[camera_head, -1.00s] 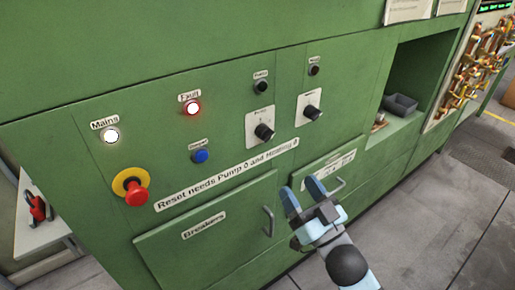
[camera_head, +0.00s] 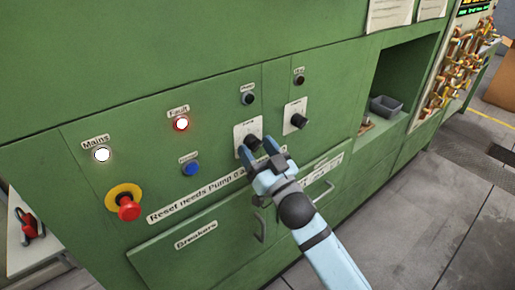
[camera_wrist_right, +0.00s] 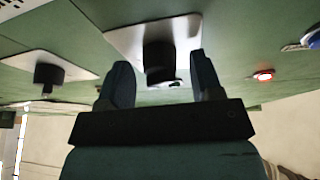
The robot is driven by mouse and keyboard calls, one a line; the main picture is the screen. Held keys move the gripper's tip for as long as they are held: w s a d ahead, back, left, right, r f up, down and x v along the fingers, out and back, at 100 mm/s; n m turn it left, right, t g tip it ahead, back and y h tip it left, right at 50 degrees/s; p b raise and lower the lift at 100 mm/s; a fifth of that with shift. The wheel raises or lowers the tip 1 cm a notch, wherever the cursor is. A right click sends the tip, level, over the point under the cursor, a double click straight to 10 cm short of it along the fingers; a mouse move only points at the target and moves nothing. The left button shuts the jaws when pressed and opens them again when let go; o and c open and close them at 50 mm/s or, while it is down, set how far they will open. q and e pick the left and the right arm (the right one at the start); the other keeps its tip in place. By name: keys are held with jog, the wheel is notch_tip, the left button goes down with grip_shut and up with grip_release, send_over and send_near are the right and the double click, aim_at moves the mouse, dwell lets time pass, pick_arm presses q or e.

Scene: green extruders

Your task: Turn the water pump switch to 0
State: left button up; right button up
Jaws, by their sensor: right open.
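The pump switch is a black rotary knob (camera_head: 253,141) on a white plate (camera_head: 245,128) in the green panel. My right gripper (camera_head: 258,149) is open, with its blue fingertips at the knob's lower edge in the head view. In the right wrist view the knob (camera_wrist_right: 159,62) shows between the two open fingers (camera_wrist_right: 160,82). I cannot tell whether the fingers touch it. The plate's markings are too small to read, and the lower part of the plate is covered. My left gripper is not in view.
A second black knob (camera_head: 299,121) sits to the right. A blue button (camera_head: 191,169) and a red emergency stop (camera_head: 127,207) are left. Handles (camera_head: 260,226) stick out below.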

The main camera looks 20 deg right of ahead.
jog(key=c, duration=0.9)
